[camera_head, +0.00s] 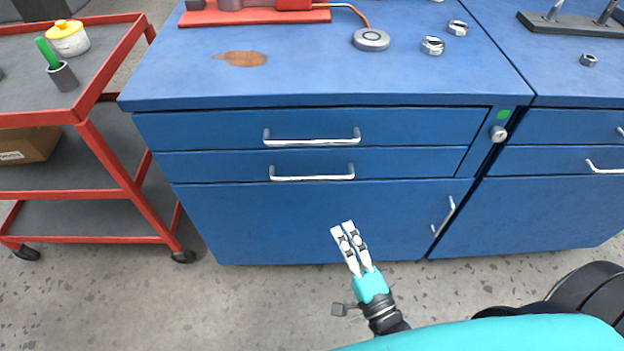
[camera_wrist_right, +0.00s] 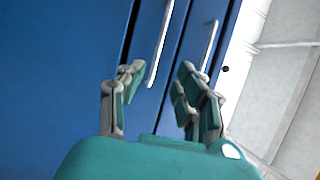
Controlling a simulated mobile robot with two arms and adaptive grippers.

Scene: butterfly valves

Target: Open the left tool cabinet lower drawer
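The left tool cabinet is blue, with two shallow drawers above a door (camera_head: 270,220). Its lower drawer (camera_head: 220,166) is closed and has a silver bar handle (camera_head: 312,174). The upper drawer (camera_head: 200,127) is also closed, with a similar handle (camera_head: 312,138). My right gripper (camera_head: 342,229) is in front of the door, below and slightly right of the lower handle, and apart from it. In the right wrist view, the gripper (camera_wrist_right: 160,78) has its fingers spread with nothing between them. The lower drawer's handle (camera_wrist_right: 160,45) shows beyond them, tilted. My left gripper is not in view.
A red and grey cart (camera_head: 110,150) stands left of the cabinet. A second blue cabinet (camera_head: 560,210) adjoins on the right. A round lock (camera_head: 498,133) and a door handle (camera_head: 443,215) sit on the right of the front. The floor (camera_head: 240,305) ahead is clear.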

